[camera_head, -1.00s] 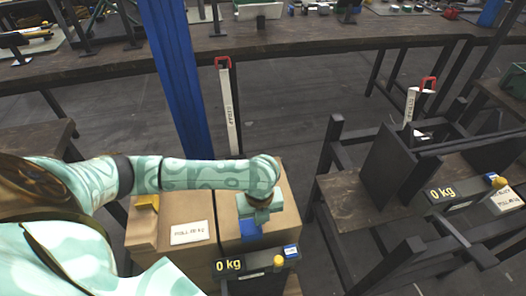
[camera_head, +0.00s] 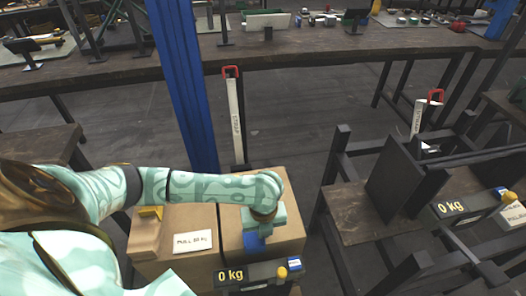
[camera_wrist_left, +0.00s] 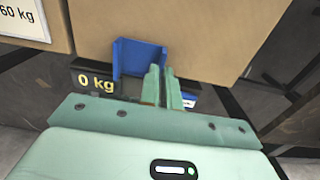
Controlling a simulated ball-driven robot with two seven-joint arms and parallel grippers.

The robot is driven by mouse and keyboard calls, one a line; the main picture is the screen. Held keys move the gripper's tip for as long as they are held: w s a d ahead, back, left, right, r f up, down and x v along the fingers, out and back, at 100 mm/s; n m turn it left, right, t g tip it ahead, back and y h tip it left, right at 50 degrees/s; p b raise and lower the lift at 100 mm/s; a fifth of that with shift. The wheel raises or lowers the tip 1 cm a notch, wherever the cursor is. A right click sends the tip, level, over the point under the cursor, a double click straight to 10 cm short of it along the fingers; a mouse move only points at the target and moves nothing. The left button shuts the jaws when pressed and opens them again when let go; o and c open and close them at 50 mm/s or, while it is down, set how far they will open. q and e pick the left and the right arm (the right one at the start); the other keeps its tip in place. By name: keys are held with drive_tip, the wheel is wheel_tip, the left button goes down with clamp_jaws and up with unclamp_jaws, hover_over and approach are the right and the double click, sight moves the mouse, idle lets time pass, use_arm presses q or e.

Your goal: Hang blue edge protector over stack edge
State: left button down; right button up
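The blue edge protector (camera_head: 255,241) is at the front top edge of the right cardboard box (camera_head: 285,225) of the stack. In the left wrist view it is a blue angled channel (camera_wrist_left: 138,58) in front of the box face. My left gripper (camera_head: 262,222) is over this box. In the left wrist view its fingers (camera_wrist_left: 163,72) are close together, with the protector's right side wall between their tips. Whether the protector touches the box edge cannot be told. My right gripper is not in view.
The left box (camera_head: 200,215) carries a label (camera_head: 192,242) and a yellow piece (camera_head: 150,213). A 0 kg display bar (camera_head: 250,275) with a yellow knob spans the front. A blue post (camera_head: 185,90) and white strap lever (camera_head: 237,120) stand behind. A dark press frame (camera_head: 405,180) stands right.

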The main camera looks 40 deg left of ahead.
use_arm(q)
drive_tip(key=c, duration=1.5)
unclamp_jaws()
drive_tip(key=shift+c, duration=0.2)
